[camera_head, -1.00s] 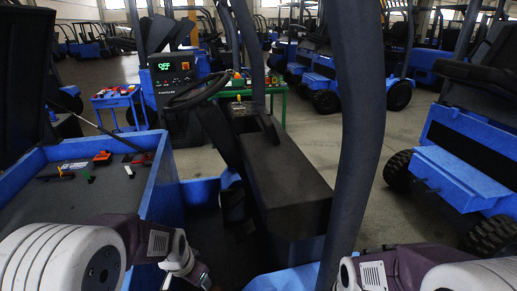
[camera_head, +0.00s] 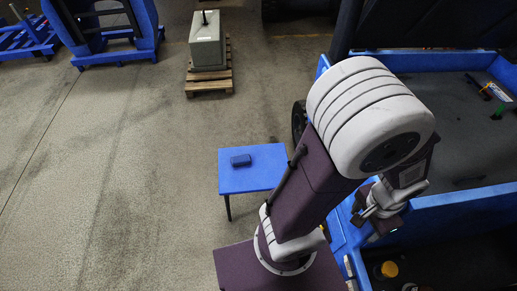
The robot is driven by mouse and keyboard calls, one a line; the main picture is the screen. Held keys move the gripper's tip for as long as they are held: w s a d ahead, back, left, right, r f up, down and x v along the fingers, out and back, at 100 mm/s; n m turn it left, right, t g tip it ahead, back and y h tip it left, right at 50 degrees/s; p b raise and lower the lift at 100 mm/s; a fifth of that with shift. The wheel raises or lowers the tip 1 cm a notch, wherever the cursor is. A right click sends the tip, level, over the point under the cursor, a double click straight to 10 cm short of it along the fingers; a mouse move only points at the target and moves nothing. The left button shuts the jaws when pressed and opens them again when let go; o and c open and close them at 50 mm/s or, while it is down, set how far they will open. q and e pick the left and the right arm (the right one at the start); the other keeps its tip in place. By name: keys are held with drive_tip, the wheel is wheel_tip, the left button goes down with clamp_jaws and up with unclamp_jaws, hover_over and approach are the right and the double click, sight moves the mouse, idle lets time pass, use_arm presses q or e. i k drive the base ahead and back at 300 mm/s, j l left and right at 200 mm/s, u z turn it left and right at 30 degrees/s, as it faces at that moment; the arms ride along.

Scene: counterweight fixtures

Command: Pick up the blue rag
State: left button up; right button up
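A small dark blue item (camera_head: 240,160), which looks like the folded blue rag, lies on a low blue table (camera_head: 235,181). My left gripper (camera_head: 372,212) is to the right of that table, beside the blue edge of a vehicle body. It is apart from the rag, and my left arm stands between them in the picture. The fingers are small and partly turned away, so I cannot tell if they are open. My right gripper is out of view.
A blue vehicle with a grey deck (camera_head: 450,130) fills the right side, close to my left arm. A grey block on a wooden pallet (camera_head: 208,80) stands at the back. Blue frames (camera_head: 118,35) are at the upper left. The floor (camera_head: 120,180) on the left is clear.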

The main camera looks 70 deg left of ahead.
sight(244, 159)
drive_tip(key=l+u, duration=0.1)
drive_tip(key=u, duration=2.75)
drive_tip(key=z, duration=0.45)
drive_tip(key=j+z, duration=0.1)
drive_tip(key=z, duration=0.35)
drive_tip(key=j+z, duration=0.1)
drive_tip(key=z, duration=0.3)
drive_tip(key=j+z, duration=0.1)
drive_tip(key=z, duration=0.35)
drive_tip(key=j+z, duration=0.1)
drive_tip(key=z, duration=2.15)
drive_tip(key=i+z, duration=0.25)
drive_tip(key=u, duration=0.4)
drive_tip(key=k+u, duration=0.1)
drive_tip(key=u, duration=0.7)
drive_tip(key=j+u, duration=0.15)
drive_tip(key=u, duration=1.15)
drive_tip(key=l+u, duration=0.1)
drive_tip(key=u, duration=0.8)
drive_tip(key=l+u, duration=0.1)
drive_tip(key=u, duration=0.75)
drive_tip(key=k+l, duration=0.05)
